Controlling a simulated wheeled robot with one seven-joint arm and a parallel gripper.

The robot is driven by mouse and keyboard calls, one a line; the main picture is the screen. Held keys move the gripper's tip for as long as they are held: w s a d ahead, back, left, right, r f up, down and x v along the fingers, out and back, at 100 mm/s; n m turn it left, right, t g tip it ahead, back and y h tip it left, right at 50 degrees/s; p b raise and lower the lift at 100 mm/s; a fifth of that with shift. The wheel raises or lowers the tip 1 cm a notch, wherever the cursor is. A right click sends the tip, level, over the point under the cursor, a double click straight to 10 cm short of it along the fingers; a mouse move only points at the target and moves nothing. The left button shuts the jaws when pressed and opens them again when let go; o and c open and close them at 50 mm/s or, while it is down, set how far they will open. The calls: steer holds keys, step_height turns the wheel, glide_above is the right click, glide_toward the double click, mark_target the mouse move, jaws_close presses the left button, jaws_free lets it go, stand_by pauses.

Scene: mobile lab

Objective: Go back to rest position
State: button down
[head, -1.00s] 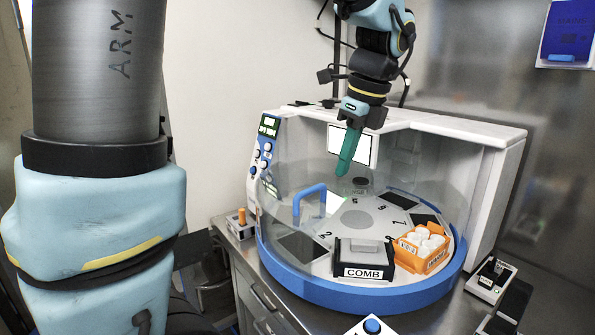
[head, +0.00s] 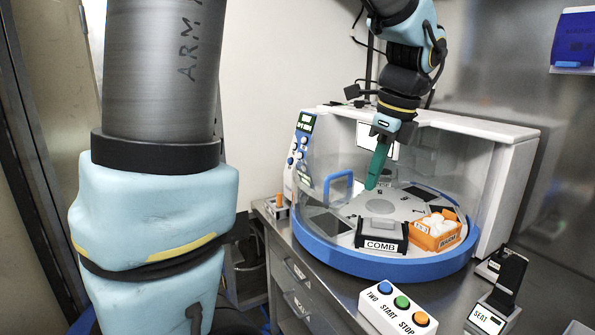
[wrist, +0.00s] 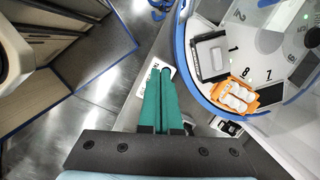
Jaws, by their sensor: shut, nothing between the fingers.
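My gripper (head: 376,167) is a pair of green fingers, closed together and empty. In the head view it hangs pointing down in front of the round machine with a clear cover (head: 400,270). In the wrist view the closed fingers (wrist: 163,75) point up the picture, over the counter beside the machine's blue rim. No held object shows. A black box marked COMB (head: 381,245) and an orange rack of white-capped items (head: 437,238) sit on the machine's numbered disc (head: 381,206). Both also show in the wrist view.
A button box (head: 398,304) with blue, green and orange buttons stands at the counter's front. A black stand marked SEAT (head: 494,305) is to its right. A small block with an orange peg (head: 278,206) sits left of the machine. Open floor (wrist: 80,130) lies beside the counter.

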steer(key=s+a+f+n+h, duration=0.1)
steer(key=a+f+n, duration=0.6)
steer(key=a+n, duration=0.3)
steer(key=s+a+f+n+h, duration=0.1)
steer(key=a+f+n, duration=0.6)
steer(key=a+n, duration=0.4)
steer(key=n, duration=0.3)
steer(key=shift+n, duration=0.3)
